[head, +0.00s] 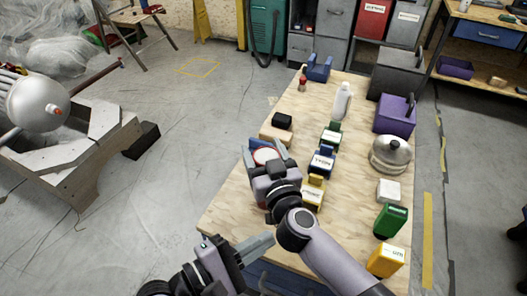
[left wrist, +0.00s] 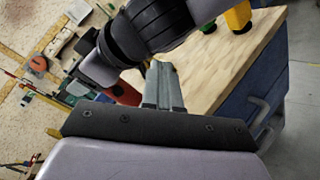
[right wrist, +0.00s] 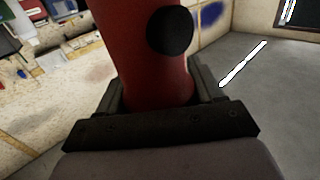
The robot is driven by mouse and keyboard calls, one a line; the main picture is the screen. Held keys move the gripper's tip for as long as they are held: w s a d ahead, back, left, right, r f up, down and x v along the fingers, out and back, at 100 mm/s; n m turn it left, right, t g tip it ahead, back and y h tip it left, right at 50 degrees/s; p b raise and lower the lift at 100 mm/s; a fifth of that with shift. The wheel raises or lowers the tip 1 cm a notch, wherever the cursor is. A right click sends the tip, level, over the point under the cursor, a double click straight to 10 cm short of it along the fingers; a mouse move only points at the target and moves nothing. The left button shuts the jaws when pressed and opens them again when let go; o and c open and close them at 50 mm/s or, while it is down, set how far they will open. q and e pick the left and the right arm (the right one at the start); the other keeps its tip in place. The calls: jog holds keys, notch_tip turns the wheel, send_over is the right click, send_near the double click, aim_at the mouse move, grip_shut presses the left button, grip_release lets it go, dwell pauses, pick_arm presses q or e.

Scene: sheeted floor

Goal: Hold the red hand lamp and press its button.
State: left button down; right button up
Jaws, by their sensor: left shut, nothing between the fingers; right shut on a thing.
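The red hand lamp (head: 265,154) is between the fingers of my right gripper (head: 263,158), above the wooden table; only its pale round end with a red rim shows in the head view. In the right wrist view the red lamp body (right wrist: 135,50) stands between the fingers, with a round black button (right wrist: 170,32) on its side. The button is hidden in the head view. My left gripper (head: 268,241) is shut and empty at the table's near left edge, apart from the lamp. Its closed fingers (left wrist: 163,85) also show in the left wrist view, below my right arm.
The wooden table (head: 235,205) holds a white bottle (head: 343,100), a purple box (head: 394,114), a kettle (head: 390,154), a green canister (head: 391,221) and a yellow one (head: 386,261). A blue labelled item (head: 322,161) is right of my right gripper. The near left tabletop is bare.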

pick_arm(q)
jog(key=w+a+f+m+g+y, duration=0.25)
jog(key=a+m+g+y, duration=0.2)
jog(key=m, duration=0.25)
jog(key=w+d, duration=0.2)
jog(key=w, duration=0.6)
jog(key=shift+w+d+r+t, duration=0.15)
jog(key=shift+d+r+t, duration=0.15)
jog(key=shift+r+t, duration=0.15)
jog(key=shift+w+d, duration=0.1)
jog(key=shift+w, duration=0.05)
dwell(1.6)
